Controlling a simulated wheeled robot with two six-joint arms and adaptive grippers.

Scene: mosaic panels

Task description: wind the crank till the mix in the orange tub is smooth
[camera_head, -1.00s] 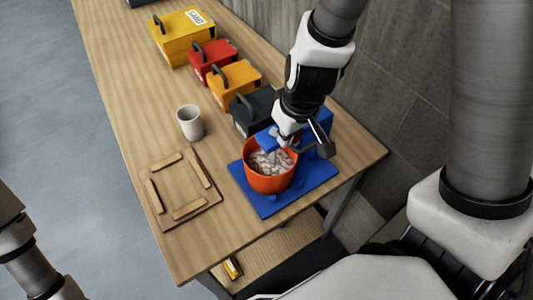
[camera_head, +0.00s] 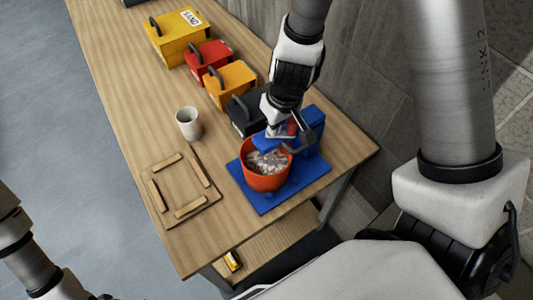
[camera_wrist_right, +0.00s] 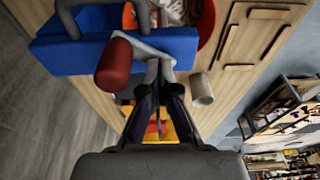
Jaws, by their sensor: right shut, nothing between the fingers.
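The orange tub (camera_head: 262,181) stands on the blue base (camera_head: 312,180) of the mixer near the table's right end. The mix (camera_head: 268,163) inside looks lumpy, with pale and darker streaks. In the right wrist view the crank (camera_wrist_right: 142,50) is a grey bar with a dark red knob (camera_wrist_right: 113,65), in front of the blue mixer body (camera_wrist_right: 80,52). My right gripper (camera_head: 287,130) is above the mixer. Its fingertips (camera_wrist_right: 157,68) are shut and empty, close beside the crank bar; I cannot tell if they touch it. My left gripper is out of view.
A dark box (camera_head: 243,118) stands close behind the mixer, with orange (camera_head: 232,87), red (camera_head: 209,57) and yellow (camera_head: 180,42) boxes beyond. A wall runs along the right.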

